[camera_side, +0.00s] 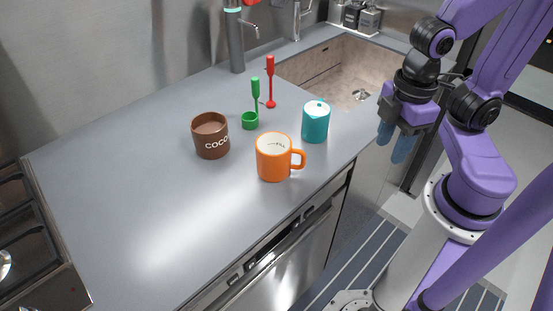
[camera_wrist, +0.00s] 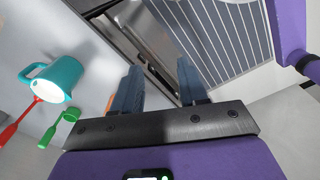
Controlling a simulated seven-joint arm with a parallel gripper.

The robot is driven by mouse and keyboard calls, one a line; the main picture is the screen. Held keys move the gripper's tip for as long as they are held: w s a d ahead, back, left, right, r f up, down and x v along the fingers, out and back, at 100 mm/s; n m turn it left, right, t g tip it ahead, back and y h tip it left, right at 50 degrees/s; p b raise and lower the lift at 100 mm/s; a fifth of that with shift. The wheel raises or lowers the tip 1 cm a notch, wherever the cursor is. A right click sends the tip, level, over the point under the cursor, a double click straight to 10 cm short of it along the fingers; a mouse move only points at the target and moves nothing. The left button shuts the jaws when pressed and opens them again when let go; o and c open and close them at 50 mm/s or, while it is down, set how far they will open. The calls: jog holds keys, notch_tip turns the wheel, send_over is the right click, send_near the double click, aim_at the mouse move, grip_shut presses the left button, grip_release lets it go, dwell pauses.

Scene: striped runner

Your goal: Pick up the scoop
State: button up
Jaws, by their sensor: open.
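The green scoop (camera_side: 250,121) has a small round cup, and its thick handle points up; it is on the grey counter (camera_side: 120,190) between the brown mug and the teal mug. In the wrist view the scoop (camera_wrist: 70,115) shows at the lower left, outside the fingers. My gripper (camera_side: 394,143) hangs beyond the counter's right edge, well right of the scoop, with its blue fingers pointing down. In the wrist view my gripper (camera_wrist: 160,68) is open, with nothing between the fingers.
A red long-handled utensil (camera_side: 270,75) stands just behind the scoop. The brown mug (camera_side: 210,140), orange mug (camera_side: 272,158) and teal mug (camera_side: 316,124) stand close around it. A sink (camera_side: 335,70) lies behind. The counter's left front is clear.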

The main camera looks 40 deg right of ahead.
jog(key=shift+o, duration=0.9)
